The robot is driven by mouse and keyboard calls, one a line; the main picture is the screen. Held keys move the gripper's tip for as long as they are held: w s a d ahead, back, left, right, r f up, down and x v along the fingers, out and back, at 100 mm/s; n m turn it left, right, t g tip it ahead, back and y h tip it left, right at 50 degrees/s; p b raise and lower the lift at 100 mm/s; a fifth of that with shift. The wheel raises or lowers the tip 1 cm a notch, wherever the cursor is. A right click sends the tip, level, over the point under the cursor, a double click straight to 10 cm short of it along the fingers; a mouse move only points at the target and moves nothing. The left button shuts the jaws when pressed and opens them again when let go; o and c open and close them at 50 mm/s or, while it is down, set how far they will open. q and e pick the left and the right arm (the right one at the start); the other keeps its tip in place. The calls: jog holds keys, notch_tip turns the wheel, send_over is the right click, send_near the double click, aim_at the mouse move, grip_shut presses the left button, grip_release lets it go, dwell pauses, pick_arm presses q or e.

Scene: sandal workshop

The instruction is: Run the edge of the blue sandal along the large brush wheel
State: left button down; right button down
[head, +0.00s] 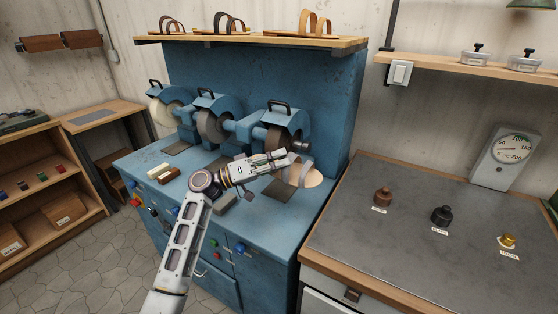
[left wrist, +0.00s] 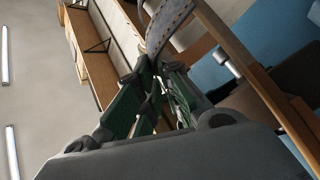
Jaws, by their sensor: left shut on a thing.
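My left gripper (head: 290,160) is shut on a sandal at the right end of the blue grinding bench. The sandal's pale tan sole (head: 306,178) shows past the fingers, in front of and below the right-hand brown wheel (head: 273,138). The gap between sandal and wheel cannot be judged; the gripper hides part of both. In the left wrist view the green-sided fingers (left wrist: 150,68) pinch a blue-grey dotted strap (left wrist: 170,26). A grey wheel (head: 210,126) and a pale wheel (head: 160,112) sit further left under blue hoods. My right gripper is out of view.
The bench (head: 158,186) carries pale and brown bars (head: 163,172) at its left. A shelf (head: 250,40) with several sandals is above. A grey-topped table (head: 410,260) with small labelled pots and a dial gauge (head: 505,155) stands at the right.

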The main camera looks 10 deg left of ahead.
pick_arm(q)
jog(key=shift+w+a+b, duration=0.15)
jog(key=shift+a+b, duration=0.65)
jog(key=shift+b, duration=0.2)
dwell(0.7)
dwell(1.0)
jog(key=shift+w+a+b, duration=0.15)
jog(key=shift+a+b, duration=0.55)
jog(key=shift+a, duration=0.1)
jog(key=shift+w+d, duration=0.1)
dwell(1.6)
jog(key=shift+a+b, duration=0.75)
jog(key=shift+a, duration=0.3)
jog(key=shift+a+f+b, duration=0.15)
jog(key=shift+a+b, duration=0.15)
jog(key=shift+b, duration=0.1)
dwell(1.3)
